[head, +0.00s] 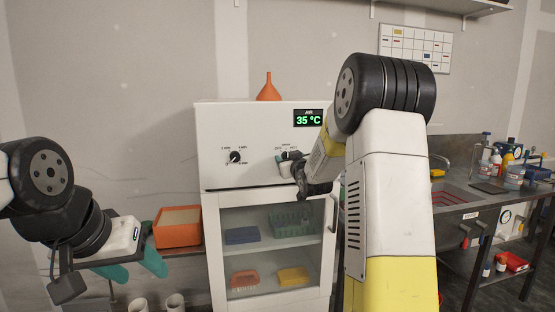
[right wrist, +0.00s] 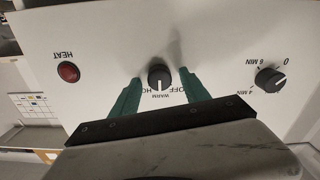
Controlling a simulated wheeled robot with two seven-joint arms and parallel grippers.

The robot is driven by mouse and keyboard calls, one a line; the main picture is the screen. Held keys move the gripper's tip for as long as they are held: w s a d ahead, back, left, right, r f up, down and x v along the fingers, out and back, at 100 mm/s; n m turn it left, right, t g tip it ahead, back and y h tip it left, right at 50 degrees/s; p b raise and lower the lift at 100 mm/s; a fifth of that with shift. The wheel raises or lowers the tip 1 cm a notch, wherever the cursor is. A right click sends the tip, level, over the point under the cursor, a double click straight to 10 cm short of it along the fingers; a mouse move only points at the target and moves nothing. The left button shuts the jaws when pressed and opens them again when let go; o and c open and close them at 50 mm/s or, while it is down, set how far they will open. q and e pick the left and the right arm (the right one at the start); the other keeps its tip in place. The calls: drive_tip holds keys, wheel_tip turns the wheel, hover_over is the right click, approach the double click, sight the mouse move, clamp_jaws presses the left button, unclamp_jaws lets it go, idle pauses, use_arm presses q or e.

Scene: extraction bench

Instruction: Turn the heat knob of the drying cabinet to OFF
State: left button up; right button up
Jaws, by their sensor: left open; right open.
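The drying cabinet (head: 215,135) is a white box with a glass door below and a green 35 °C display (head: 308,118). In the right wrist view, which shows the panel upside down, the heat knob (right wrist: 159,77) is black with a white mark that appears to point at WARM. My right gripper (right wrist: 161,82) is open, with one green finger on each side of this knob; contact cannot be told. In the head view my right gripper (head: 290,162) largely hides the knob. My left gripper (head: 132,267) is open and empty at the lower left, away from the panel.
A timer knob (right wrist: 270,79) and a red HEAT lamp (right wrist: 68,72) flank the heat knob. An orange funnel (head: 269,88) stands on the cabinet. An orange box (head: 178,236) is behind my left gripper. A bench (head: 465,205) with bottles stands at the right.

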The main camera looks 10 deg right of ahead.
clamp_jaws()
drive_tip(key=shift+n, duration=0.3)
drive_tip(key=n, duration=0.4)
drive_tip(key=shift+a, duration=0.1)
drive_tip(key=shift+n, duration=2.2)
